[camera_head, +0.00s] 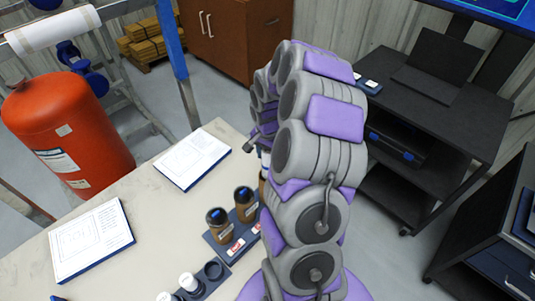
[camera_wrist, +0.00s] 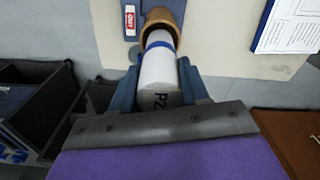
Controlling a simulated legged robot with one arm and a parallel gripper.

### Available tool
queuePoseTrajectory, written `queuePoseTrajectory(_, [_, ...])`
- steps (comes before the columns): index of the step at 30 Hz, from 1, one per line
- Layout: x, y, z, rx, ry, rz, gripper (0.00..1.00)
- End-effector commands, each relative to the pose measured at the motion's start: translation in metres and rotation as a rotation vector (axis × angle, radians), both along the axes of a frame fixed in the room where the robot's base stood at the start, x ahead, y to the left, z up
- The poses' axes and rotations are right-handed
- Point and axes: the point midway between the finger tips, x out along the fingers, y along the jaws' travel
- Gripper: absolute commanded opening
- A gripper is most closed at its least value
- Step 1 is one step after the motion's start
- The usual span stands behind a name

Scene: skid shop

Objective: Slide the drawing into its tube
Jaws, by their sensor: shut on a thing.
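In the wrist view my gripper (camera_wrist: 159,68) is shut on a white rolled drawing (camera_wrist: 158,72) with a blue band and the mark "P2". The drawing's far end is at the mouth of a brown tube (camera_wrist: 165,16); its band is close to the rim. How deep it sits inside I cannot tell. In the head view two brown tubes (camera_head: 219,223) (camera_head: 246,204) stand upright in a dark blue rack (camera_head: 222,251), with blue showing in their mouths. A third brown tube is mostly hidden behind my arm, as is most of my gripper.
White rolls (camera_head: 190,284) stand in a holder at the table's front, beside an empty round slot (camera_head: 213,270). Two printed sheets on boards (camera_head: 91,240) (camera_head: 193,160) lie on the table. A red tank (camera_head: 66,132) stands beyond the left edge; a black cart (camera_head: 435,105) stands right.

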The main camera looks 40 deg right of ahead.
Motion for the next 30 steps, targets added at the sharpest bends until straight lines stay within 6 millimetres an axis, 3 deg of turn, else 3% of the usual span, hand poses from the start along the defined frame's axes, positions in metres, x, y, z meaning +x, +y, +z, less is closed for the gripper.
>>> queuePoseTrajectory(30, [0.0000,-0.0002,-0.0114,0.000,0.000,-0.001,0.00])
